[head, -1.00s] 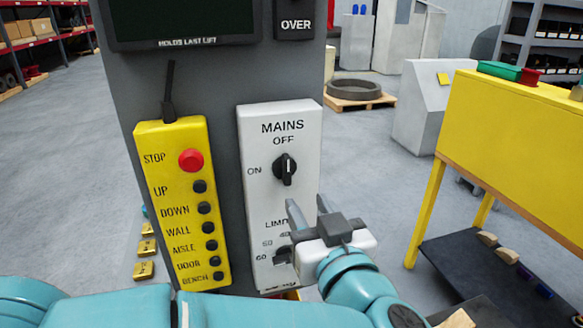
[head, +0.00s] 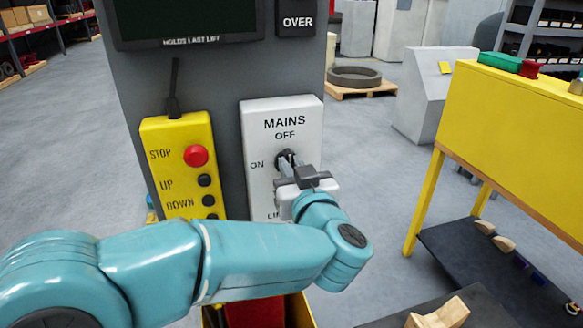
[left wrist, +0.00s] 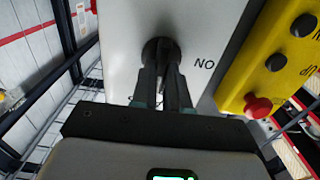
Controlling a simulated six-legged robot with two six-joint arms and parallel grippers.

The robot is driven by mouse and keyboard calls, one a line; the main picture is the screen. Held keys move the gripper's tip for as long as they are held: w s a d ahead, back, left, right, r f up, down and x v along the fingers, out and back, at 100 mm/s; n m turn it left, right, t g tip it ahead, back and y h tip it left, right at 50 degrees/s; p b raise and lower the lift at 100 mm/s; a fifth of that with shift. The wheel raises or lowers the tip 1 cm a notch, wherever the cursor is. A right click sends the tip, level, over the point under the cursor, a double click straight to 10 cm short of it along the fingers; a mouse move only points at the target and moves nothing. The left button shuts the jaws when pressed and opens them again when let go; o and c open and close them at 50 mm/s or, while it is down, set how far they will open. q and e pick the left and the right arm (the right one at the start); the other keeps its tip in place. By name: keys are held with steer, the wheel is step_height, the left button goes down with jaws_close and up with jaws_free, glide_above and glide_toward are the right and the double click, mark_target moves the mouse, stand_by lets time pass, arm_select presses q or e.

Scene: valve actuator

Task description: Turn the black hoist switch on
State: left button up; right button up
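The black hoist switch (head: 288,157) is a round rotary knob on the white MAINS panel (head: 259,130), with OFF printed above it and ON to its left. My left gripper (head: 291,168) is at the switch, its two narrow grey fingers close together on the knob's grip. In the left wrist view the fingers (left wrist: 165,80) reach the dark knob (left wrist: 161,50), one on each side of its grip, and the ON label appears upside down at its right. The fingers hide most of the grip, so its exact angle is hard to see. My right gripper is not in view.
A yellow pendant (head: 182,160) with a red STOP button hangs left of the panel; it also shows in the left wrist view (left wrist: 268,65). A dark screen (head: 185,18) is above.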

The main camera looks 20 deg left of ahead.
arm_select(q)
jaws_close()
steer(key=shift+s+a+f+n+b, duration=0.1)
steer(key=shift+f+n+b, duration=0.1)
steer(key=shift+n+b, duration=2.45)
steer(key=shift+s+a+f+n+b, duration=0.15)
steer(key=shift+f+n+b, duration=0.1)
steer(key=shift+n+b, duration=2.4)
steer(key=shift+a+f+n+b, duration=0.1)
steer(key=shift+f+n+b, duration=0.1)
steer(key=shift+n+b, duration=2.45)
steer(key=shift+n+p, duration=0.65)
steer(key=shift+n, duration=0.2)
